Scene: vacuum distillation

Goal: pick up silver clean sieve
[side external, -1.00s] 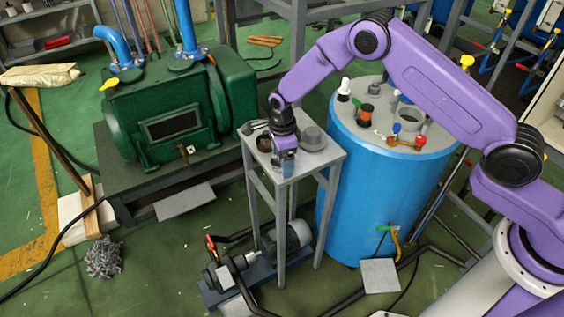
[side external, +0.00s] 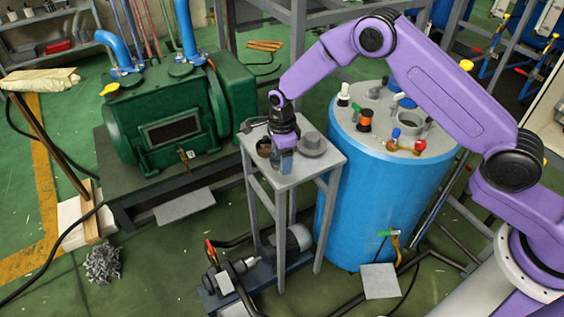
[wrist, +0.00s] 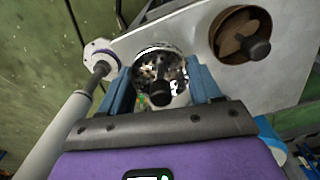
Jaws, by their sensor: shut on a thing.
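The silver clean sieve (wrist: 172,63) is a round, shiny perforated cup with a black knob, seen between my blue fingers in the wrist view. My gripper (wrist: 160,80) is shut on it, one finger at each side. In the side view my gripper (side external: 284,160) points down over the small grey stand (side external: 300,172); the fingers hide the sieve there. Whether the sieve touches the stand top I cannot tell.
A brown sieve (wrist: 241,33) with a black knob sits close beside, also in the side view (side external: 264,147). A grey flanged part (side external: 312,144) stands on the stand's right. A blue tank (side external: 385,195) is to the right, a green pump (side external: 175,110) to the left.

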